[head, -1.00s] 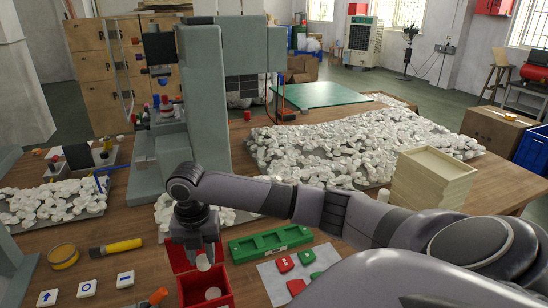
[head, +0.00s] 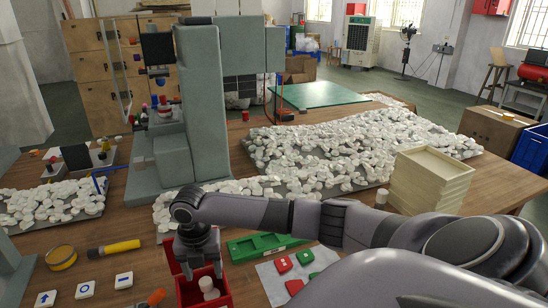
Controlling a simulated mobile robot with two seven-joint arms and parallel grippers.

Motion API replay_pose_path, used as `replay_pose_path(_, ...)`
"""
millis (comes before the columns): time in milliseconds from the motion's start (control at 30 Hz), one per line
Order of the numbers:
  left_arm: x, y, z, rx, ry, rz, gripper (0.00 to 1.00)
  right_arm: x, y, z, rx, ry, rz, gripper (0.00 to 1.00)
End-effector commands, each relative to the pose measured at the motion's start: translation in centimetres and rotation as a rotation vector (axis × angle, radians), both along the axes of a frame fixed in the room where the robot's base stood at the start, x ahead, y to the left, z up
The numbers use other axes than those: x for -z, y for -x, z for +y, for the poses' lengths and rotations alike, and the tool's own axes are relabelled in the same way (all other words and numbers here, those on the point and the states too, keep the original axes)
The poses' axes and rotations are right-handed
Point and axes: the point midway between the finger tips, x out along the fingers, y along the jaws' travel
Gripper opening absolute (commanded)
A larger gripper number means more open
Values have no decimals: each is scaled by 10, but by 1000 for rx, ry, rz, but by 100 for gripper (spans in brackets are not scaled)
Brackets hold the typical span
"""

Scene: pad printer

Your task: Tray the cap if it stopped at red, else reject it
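My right gripper (head: 199,266) points down over the red box (head: 219,301) at the lower middle of the head view. Its fingers look apart. A small white cap (head: 207,283) is just below the fingertips, inside the box outline. Another white round piece (head: 212,294) shows right under it in the box; I cannot tell whether the two touch. The green tray (head: 240,254) with recesses lies behind and right of the box, partly covered by my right arm. My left gripper is not in view.
A white sheet (head: 268,275) with red and green pieces lies right of the box. Arrow and bar tiles (head: 86,289), a yellow-handled tool (head: 120,247) and a tape roll (head: 62,257) lie left. The grey printer (head: 205,110) stands behind. Cream trays (head: 430,180) are stacked right.

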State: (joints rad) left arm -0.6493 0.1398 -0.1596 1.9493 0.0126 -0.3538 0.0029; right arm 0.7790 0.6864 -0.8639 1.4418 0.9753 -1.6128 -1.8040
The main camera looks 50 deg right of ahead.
Motion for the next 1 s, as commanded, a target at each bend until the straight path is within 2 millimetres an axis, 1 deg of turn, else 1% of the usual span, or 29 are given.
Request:
replay_pose_path(167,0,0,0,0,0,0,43,0,0,0,0,-1,-1,62)
replay_pose_path(267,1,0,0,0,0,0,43,-5,-1,0,0,-1,-3,62)
replay_pose_path(367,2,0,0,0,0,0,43,-17,-1,0,0,-2,-5,62)
replay_pose_path(600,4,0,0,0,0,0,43,-56,-1,0,0,-1,-5,62)
replay_pose_path(700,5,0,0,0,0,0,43,-66,0,0,1,0,-1,62)
replay_pose_path(800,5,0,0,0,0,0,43,-71,0,0,1,-1,-1,62)
replay_pose_path(1000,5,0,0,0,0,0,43,-72,0,0,0,0,0,62)
